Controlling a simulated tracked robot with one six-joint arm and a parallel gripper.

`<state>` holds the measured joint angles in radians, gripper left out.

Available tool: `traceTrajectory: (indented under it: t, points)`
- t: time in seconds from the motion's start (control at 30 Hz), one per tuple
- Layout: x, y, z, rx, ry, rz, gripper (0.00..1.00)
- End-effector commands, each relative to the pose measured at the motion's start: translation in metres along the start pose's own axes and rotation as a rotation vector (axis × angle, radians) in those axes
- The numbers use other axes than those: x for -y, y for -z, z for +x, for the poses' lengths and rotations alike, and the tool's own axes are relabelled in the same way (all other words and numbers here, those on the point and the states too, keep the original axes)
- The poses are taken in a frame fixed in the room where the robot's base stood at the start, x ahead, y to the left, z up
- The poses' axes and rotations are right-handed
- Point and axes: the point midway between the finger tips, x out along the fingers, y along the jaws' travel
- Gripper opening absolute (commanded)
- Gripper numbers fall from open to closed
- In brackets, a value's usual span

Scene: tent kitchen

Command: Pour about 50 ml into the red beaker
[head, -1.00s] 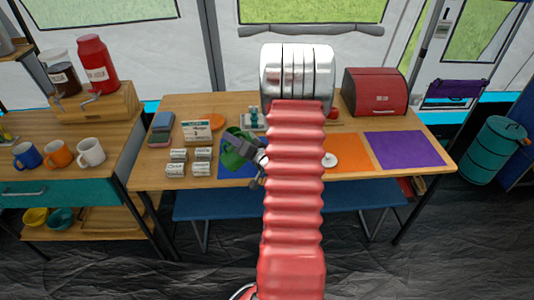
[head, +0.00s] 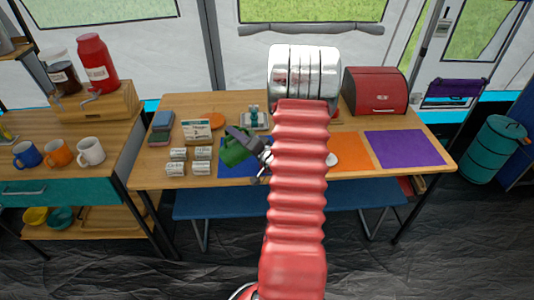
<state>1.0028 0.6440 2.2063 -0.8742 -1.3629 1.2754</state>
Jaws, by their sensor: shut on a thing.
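My gripper (head: 254,142) is shut on a green jug-like container (head: 236,152). It holds the container over the blue mat (head: 230,171), left of my red arm. The container looks tilted; its contents and exact height above the table cannot be made out. I cannot identify the red beaker. My arm covers the middle of the table, and only a small bit of red shows just right of it, too little to name.
Several small labelled cans (head: 177,168) stand left of the blue mat. Behind are a grey tray (head: 256,120) and a red bread box (head: 375,92). An orange mat (head: 352,150) and a purple mat (head: 403,147) lie at right. A white object (head: 332,160) is partly hidden.

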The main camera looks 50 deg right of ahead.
Motion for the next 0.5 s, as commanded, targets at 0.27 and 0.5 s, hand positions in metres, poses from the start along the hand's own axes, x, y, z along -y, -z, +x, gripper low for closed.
traceTrajectory:
  t: [0.27, 0.5]
  points:
    - [-0.0021, 0.0034, -0.0015, -0.010, 0.019, 0.042, 0.00]
    - [-0.0026, 0.0050, -0.0023, -0.015, 0.030, 0.066, 0.00]
